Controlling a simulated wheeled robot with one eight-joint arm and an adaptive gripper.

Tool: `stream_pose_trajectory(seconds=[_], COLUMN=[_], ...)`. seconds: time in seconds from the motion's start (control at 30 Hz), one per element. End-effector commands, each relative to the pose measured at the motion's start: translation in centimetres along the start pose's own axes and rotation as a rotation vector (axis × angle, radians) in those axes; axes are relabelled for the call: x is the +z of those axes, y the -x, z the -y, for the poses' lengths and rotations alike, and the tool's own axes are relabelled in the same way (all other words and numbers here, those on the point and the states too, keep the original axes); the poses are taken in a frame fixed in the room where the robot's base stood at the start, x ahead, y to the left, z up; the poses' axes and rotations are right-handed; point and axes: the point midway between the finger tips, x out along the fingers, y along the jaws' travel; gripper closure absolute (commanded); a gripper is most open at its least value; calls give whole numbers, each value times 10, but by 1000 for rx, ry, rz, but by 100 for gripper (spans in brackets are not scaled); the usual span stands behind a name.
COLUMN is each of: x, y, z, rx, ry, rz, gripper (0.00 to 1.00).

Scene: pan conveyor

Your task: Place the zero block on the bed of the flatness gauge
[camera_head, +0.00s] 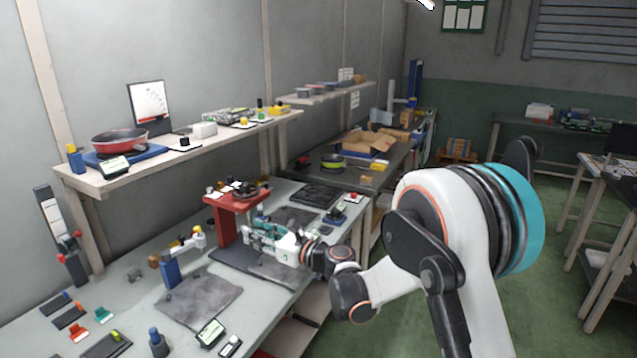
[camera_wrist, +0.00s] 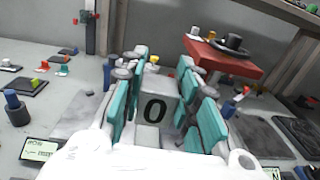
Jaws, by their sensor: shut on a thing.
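The zero block (camera_wrist: 155,108) is a pale grey block with a black 0 on its face, seen in the wrist view. My gripper (camera_wrist: 163,78) has its teal fingers on both sides of the block and is shut on it. In the head view my gripper (camera_head: 256,231) is over the bench beside a red stand (camera_head: 222,224), which looks like the flatness gauge. The stand has dark round parts on top and a dark flat base (camera_head: 232,259) below. It also shows in the wrist view (camera_wrist: 222,60), right of my fingers. The block is not clearly visible in the head view.
A blue post (camera_head: 170,272) with a small arm stands left of the gauge, by a grey mat (camera_head: 200,300). Small coloured parts lie at the bench's front left. A shelf (camera_head: 180,157) with a red pan (camera_head: 118,143) hangs above. A black grid plate (camera_head: 322,195) lies behind.

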Motion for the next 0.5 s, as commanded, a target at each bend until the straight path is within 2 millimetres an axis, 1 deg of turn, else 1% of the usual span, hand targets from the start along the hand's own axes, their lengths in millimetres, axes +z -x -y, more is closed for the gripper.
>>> stream_pose_trajectory(seconds=[0.03,0.07,0.17,0.2,0.27,0.3,0.37,0.4,0.47,0.5], x=[1,2,4,5,7,8,9,10,12,13], y=[11,18,50,66,92,108,135,154,182,201], z=[12,20,51,65,84,96,113,124,138,146], rx=[-40,-69,-189,-245,-329,-383,-465,-520,-600,-654], ry=[0,-1,-1,-1,-1,-1,-1,-1,-1,0], rz=[0,0,0,0,0,0,0,0,0,0], gripper=[100,100,100,100,100,100,100,100,100,100])
